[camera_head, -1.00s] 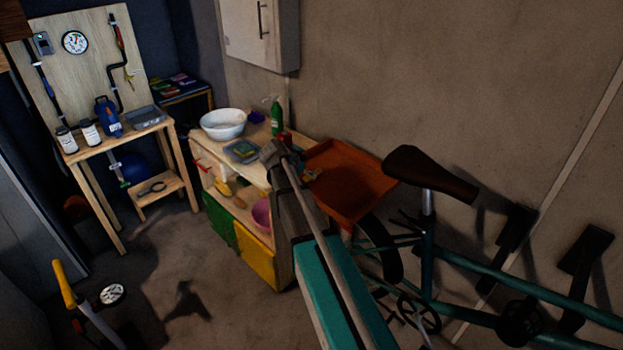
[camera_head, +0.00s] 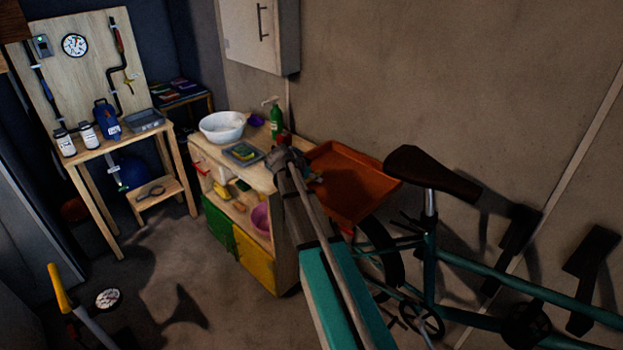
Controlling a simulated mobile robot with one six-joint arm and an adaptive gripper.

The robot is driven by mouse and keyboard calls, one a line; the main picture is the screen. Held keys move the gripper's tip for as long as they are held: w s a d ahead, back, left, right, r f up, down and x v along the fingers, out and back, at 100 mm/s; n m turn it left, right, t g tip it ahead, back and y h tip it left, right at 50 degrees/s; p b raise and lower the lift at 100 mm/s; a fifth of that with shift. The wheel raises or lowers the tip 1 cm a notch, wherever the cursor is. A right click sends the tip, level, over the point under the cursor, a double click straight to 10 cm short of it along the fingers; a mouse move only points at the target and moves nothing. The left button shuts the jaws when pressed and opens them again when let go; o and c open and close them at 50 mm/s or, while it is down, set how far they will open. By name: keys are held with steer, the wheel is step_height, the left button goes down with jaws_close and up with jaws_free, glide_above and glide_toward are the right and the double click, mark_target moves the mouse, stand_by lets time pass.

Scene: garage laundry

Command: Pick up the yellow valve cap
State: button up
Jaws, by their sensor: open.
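I cannot make out a yellow valve cap for certain. Small coloured things, partly yellowish, lie at the left end of the orange tray (camera_head: 365,170), partly behind my arm. My gripper (camera_head: 284,157) is at the far end of my arm, over the right end of the wooden play counter, beside the tray's left edge. Its jaws are open, small and dark in this view, and nothing shows held in them. The arm hides part of the counter and tray.
A white basin (camera_head: 222,127), green bottle (camera_head: 276,118) and grey tray (camera_head: 243,154) with a yellow item stand on the counter (camera_head: 262,180). A teal bicycle (camera_head: 470,265) leans at the right wall. A workbench (camera_head: 130,140) stands left. Floor between is mostly clear.

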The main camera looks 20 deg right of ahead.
mark_target(319, 171)
steer(key=c, duration=0.9)
steer(key=shift+o, duration=0.2)
steer(key=shift+r, duration=0.2)
step_height(319, 171, up, 3)
steer(key=p, duration=0.3)
steer(key=s+a+r+p, duration=0.2)
steer(key=s+r+p, duration=0.7)
steer(key=s, duration=0.5)
steer(key=shift+r+p, duration=0.3)
steer(key=shift+p, duration=0.2)
steer(key=shift+w+a, duration=0.1)
steer(key=shift+f+b, duration=0.75)
